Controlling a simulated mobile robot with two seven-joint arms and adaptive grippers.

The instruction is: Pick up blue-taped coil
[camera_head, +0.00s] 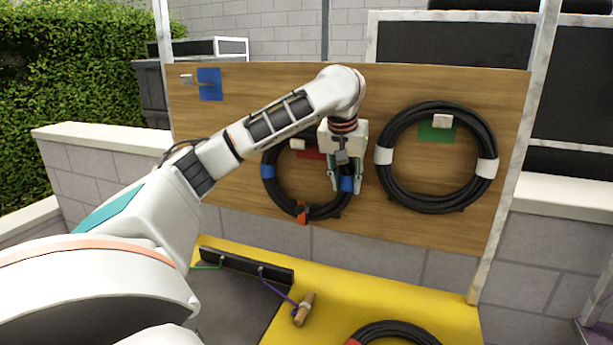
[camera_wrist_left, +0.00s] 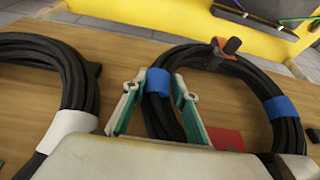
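The blue-taped coil (camera_head: 268,171) is a black cable ring with blue tape bands and an orange clip at its bottom. It hangs in front of a red patch (camera_head: 309,154) on the wooden board. My left gripper (camera_head: 346,188) points down at the coil's right side. In the left wrist view, its open fingers (camera_wrist_left: 157,90) stand on either side of the coil's blue tape band (camera_wrist_left: 158,82), with gaps visible beside the cable. The gripper hides part of the coil in the head view. My right gripper is not in view.
A white-taped coil (camera_head: 387,156) hangs close by on the right, by a green patch (camera_head: 436,131). An empty peg with a blue patch (camera_head: 210,85) is at the board's upper left. Below, the yellow surface (camera_head: 390,304) holds another black coil (camera_head: 395,330) and a wooden-handled item (camera_head: 304,310).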

